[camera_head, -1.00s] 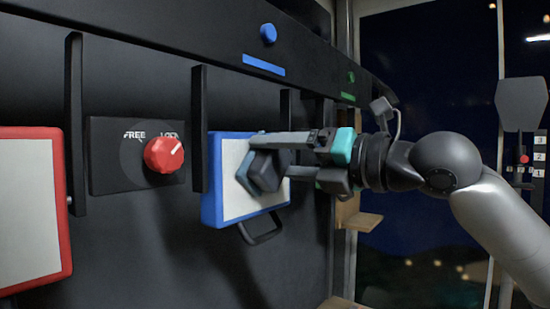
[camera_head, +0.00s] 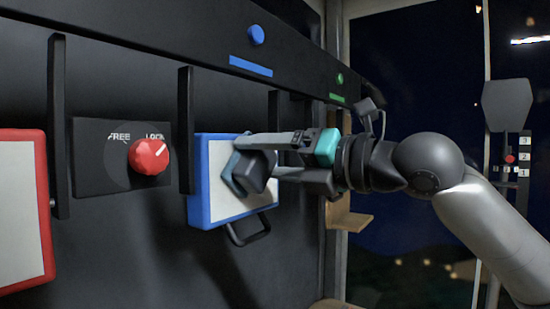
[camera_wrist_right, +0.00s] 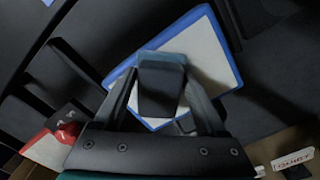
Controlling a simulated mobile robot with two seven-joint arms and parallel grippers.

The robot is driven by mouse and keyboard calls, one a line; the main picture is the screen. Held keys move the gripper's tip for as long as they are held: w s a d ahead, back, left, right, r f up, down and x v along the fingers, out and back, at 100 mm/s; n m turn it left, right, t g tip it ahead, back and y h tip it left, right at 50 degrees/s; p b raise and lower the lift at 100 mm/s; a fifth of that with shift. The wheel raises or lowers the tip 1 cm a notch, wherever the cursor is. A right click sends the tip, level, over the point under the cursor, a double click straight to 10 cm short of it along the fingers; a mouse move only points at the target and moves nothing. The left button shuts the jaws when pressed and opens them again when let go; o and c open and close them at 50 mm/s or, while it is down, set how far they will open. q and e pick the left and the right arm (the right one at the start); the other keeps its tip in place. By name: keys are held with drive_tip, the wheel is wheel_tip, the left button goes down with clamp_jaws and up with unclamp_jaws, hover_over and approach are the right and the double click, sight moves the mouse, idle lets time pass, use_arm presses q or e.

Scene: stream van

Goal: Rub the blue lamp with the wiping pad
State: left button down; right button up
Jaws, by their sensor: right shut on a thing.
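The blue lamp (camera_head: 203,205) is a blue-framed panel with a pale face, mounted on the dark wall in the head view. It also shows in the right wrist view (camera_wrist_right: 207,50). My right gripper (camera_head: 270,160) is shut on the wiping pad (camera_head: 250,172), a dark block with a blue-grey edge. The pad is in front of the pale face and covers part of it, at or very near the surface. In the right wrist view the pad (camera_wrist_right: 161,88) sits between the fingers over the lamp. My left gripper is not in view.
A red-framed panel (camera_head: 42,215) hangs at the left. A red knob (camera_head: 149,157) sits on a plate marked FREE and LOCK. Dark vertical bars (camera_head: 186,130) stand out beside the lamp. A black handle loop (camera_head: 248,230) hangs below it. A small wooden shelf (camera_head: 350,220) is at the right.

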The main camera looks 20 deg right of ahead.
drive_tip(key=shift+s+a, duration=0.2)
drive_tip(key=shift+a, duration=0.1)
drive_tip(key=shift+s+d+f, duration=0.1)
drive_tip(key=shift+s+d, duration=0.3)
drive_tip(key=shift+s, duration=0.2)
drive_tip(key=v, duration=0.3)
drive_tip(key=shift+w+d+b, duration=0.1)
drive_tip(key=shift+b, duration=0.3)
drive_tip(key=shift+s+d, duration=0.35)
drive_tip(key=shift+s, duration=0.2)
drive_tip(key=shift+s+d+b, duration=0.35)
drive_tip(key=shift+b, duration=0.05)
drive_tip(key=shift+b+v, duration=0.4)
drive_tip(key=shift+v, duration=0.6)
